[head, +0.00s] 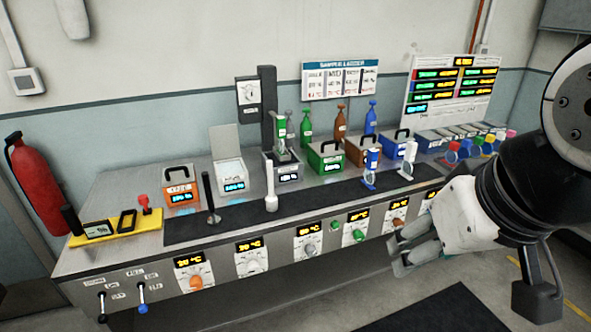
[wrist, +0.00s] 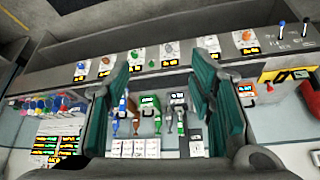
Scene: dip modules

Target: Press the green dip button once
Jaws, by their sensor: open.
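A green round knob or button (head: 359,235) sits on the front panel of the bench, under a yellow-lit display. A smaller green piece (head: 335,224) is just left of it. The green control also shows in the wrist view (wrist: 135,55), where the bench appears upside down. I cannot tell from its shape whether it turns or presses. My gripper (head: 407,248) is open and empty, in front of the panel and to the right of the green control. In the wrist view its two dark fingers (wrist: 163,64) stand wide apart.
The panel also has orange (head: 195,283), white (head: 252,265) and grey (head: 309,250) knobs. A green handled box (head: 326,158), an orange box (head: 181,190) and blue-topped stands (head: 372,168) stand on the bench. A fire extinguisher (head: 38,185) is at left. The floor in front looks clear.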

